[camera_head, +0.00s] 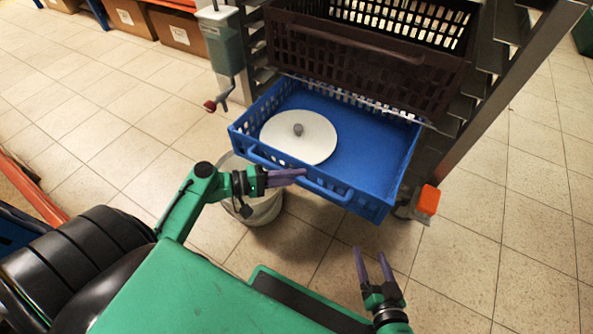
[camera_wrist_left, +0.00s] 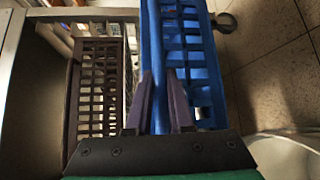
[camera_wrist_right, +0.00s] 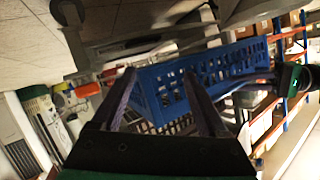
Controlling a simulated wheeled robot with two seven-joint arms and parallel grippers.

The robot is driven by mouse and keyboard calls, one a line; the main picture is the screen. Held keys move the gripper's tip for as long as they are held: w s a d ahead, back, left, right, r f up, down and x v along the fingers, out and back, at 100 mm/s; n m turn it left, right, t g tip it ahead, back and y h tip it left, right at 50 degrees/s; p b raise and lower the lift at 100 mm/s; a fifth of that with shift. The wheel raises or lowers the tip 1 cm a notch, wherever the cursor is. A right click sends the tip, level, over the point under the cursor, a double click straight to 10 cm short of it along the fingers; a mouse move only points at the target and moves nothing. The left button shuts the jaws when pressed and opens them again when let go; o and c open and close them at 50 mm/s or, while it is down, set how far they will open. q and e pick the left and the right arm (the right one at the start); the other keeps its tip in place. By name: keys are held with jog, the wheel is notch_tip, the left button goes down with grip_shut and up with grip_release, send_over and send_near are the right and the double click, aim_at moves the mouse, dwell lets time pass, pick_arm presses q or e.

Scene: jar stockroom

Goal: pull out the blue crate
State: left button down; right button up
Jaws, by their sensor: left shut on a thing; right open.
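The blue crate (camera_head: 360,150) sticks out of the rack, below a dark brown crate. A white round lid with a grey knob (camera_head: 312,140) lies inside it at the left. My left gripper (camera_head: 303,175) is at the crate's front bar. In the left wrist view its two purple fingers (camera_wrist_left: 160,105) are shut on the blue front bar (camera_wrist_left: 153,50). My right gripper (camera_head: 372,255) is open and empty, in front of the crate's right corner and apart from it. The right wrist view shows its spread fingers (camera_wrist_right: 165,95) with the blue crate (camera_wrist_right: 225,68) beyond.
The dark brown crate (camera_head: 365,55) sits above in the metal rack (camera_head: 500,90). A pale round bin (camera_head: 262,208) stands on the floor under the blue crate's left front. An orange block (camera_head: 428,200) is at the rack's right foot. Tiled floor is clear to the right.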

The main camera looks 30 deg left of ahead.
pick_arm(q)
jog(key=shift+s+f, duration=0.1)
dwell(0.3)
jog(key=c, duration=0.8)
grip_release()
